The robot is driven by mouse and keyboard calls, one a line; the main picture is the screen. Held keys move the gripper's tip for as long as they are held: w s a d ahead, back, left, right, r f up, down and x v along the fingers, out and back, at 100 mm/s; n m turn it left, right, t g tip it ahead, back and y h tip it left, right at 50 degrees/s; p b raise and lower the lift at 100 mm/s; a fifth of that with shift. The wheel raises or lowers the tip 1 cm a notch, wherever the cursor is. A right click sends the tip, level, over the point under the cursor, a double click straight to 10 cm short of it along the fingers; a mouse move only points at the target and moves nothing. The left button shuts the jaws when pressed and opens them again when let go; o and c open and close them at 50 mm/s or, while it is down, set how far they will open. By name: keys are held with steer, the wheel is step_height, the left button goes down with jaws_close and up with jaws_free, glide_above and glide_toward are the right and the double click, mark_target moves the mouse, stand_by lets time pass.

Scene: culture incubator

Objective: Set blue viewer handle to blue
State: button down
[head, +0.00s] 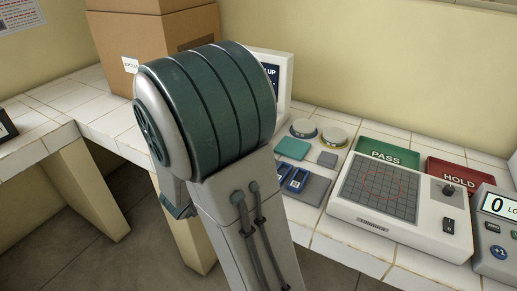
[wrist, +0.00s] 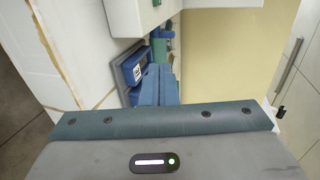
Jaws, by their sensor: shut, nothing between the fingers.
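No blue handle on a viewer can be made out for certain. A white-framed screen (head: 285,75) is partly hidden behind my arm. In the wrist view, my gripper (wrist: 158,73) shows as two blue fingers side by side, shut and empty. Just beyond and to the left is a blue piece with a white label (wrist: 135,67). My gripper is hidden in the head view.
Blue labelled pieces (head: 296,181) lie on a grey tray (head: 315,190) by my arm. Round dishes (head: 333,136), a green PASS tray (head: 388,153) and a red HOLD tray (head: 458,178) lie behind. A counter (head: 497,232) stands at right, a cardboard box (head: 150,45) at left.

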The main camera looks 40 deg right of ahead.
steer(key=shift+s, duration=0.15)
steer(key=shift+d, duration=0.15)
steer(key=x, duration=0.4)
steer(key=r+x, duration=0.1)
steer(key=x, duration=0.8)
steer(key=shift+d+r, duration=0.1)
steer(key=shift+d, duration=0.4)
steer(key=shift+w+r+p, duration=0.15)
steer(key=shift+w+p, duration=0.1)
steer(key=shift+p, duration=0.5)
